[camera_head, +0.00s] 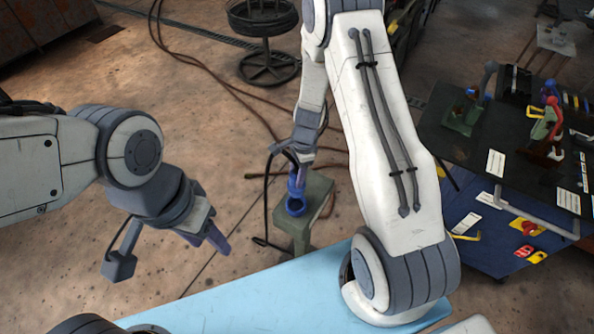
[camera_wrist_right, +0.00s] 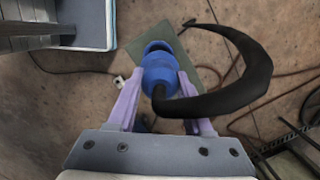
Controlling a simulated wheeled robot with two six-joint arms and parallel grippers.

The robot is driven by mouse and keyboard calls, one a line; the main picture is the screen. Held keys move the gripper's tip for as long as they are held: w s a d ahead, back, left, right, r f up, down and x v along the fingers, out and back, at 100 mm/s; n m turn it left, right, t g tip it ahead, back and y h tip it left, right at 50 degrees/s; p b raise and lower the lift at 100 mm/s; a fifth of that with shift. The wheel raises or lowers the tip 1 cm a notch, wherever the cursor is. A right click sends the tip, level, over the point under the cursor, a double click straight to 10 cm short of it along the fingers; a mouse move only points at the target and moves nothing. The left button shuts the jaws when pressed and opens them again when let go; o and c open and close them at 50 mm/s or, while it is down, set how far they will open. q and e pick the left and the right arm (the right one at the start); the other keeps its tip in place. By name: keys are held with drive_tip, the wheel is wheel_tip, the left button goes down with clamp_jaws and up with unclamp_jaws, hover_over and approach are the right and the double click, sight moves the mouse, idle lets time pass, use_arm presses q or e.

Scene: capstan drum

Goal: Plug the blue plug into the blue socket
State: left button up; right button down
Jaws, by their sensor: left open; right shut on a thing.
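My right gripper (camera_wrist_right: 160,75) is shut on the blue plug (camera_wrist_right: 158,82), with one purple finger on each side of it. A thick black cable (camera_wrist_right: 228,96) curves from the plug. The blue socket (camera_head: 295,207) is a ring with a dark opening on top of the green-grey stand (camera_head: 316,200). In the head view the plug (camera_head: 295,184) shows just behind the socket. In the right wrist view the socket's rim (camera_wrist_right: 157,46) shows just beyond the plug; I cannot tell whether they touch. My left gripper (camera_head: 217,240) is open and empty, left of the stand.
A light blue surface (camera_head: 240,300) lies in front of the stand. A dark workbench (camera_head: 470,150) with tools and parts stands at the right. A round stool (camera_head: 264,30) is at the back. Cables (camera_head: 215,75) lie on the brown floor, which is otherwise open at the left.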

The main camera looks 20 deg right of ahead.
drive_tip(key=shift+f+b, duration=2.9)
drive_tip(key=shift+f, duration=0.2)
drive_tip(key=shift+f+b, duration=1)
drive_tip(key=shift+f, duration=0.2)
drive_tip(key=shift+c, duration=1.1)
unclamp_jaws()
drive_tip(key=r, duration=0.3)
drive_tip(key=d+r, duration=0.1)
drive_tip(key=r, duration=0.6)
drive_tip(key=shift+d+r, duration=0.2)
drive_tip(key=shift+d, duration=0.05)
